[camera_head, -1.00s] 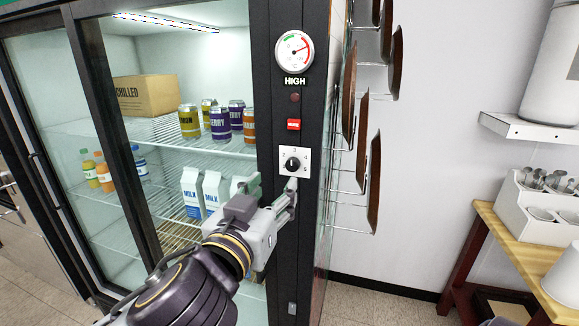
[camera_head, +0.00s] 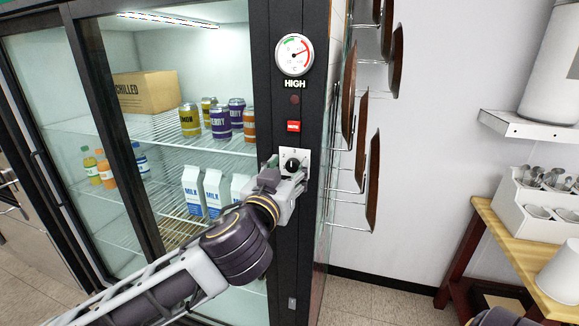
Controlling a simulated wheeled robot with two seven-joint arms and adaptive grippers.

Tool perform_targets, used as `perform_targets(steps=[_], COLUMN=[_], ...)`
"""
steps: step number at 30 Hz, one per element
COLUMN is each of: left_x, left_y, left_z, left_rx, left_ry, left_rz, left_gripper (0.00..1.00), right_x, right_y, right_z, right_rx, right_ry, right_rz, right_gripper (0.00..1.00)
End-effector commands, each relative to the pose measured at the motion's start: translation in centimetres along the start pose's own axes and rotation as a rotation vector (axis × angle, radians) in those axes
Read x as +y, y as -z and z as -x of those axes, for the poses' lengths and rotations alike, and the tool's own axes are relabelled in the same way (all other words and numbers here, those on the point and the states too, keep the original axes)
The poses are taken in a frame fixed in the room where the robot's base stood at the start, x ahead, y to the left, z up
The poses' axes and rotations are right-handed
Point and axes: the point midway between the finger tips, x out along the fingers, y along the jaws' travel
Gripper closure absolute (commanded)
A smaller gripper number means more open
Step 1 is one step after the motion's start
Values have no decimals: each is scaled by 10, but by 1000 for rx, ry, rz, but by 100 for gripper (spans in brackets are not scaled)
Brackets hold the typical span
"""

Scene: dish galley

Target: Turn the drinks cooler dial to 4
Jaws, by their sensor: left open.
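The cooler dial (camera_head: 292,164) is a black round knob on a white numbered plate on the cooler's dark right post. My left gripper (camera_head: 286,170) is open at the plate, with its fingers around the lower and left part of the knob. I cannot tell whether they touch it. The gripper covers most of the plate's numbers and the knob's pointer, so the setting cannot be read. The gauge (camera_head: 294,55) above has its needle toward the red zone, over a HIGH label (camera_head: 295,84). My right gripper is not in view.
The glass-fronted cooler holds cans, bottles, milk cartons (camera_head: 213,191) and a box (camera_head: 146,93). Brown pans (camera_head: 372,180) hang on racks right of the post. A wooden table (camera_head: 520,235) stands at right.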

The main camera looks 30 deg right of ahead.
Motion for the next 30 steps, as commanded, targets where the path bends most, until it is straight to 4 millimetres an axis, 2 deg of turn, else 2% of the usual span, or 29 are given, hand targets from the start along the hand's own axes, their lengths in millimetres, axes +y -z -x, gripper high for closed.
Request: perform_targets(steps=[6,17,28,30], left_x=[0,0,0,0], left_y=[1,0,0,0], left_z=[-11,-13,-13,-13], left_rx=[1,0,0,0], left_ry=[-1,-1,0,0], left_rz=[-1,-1,0,0], left_gripper=[50,50,95,96], right_x=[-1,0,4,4], right_y=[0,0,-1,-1], right_z=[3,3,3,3], right_rx=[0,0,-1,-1], right_ry=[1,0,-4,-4], right_rz=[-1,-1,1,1], right_gripper=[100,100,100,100])
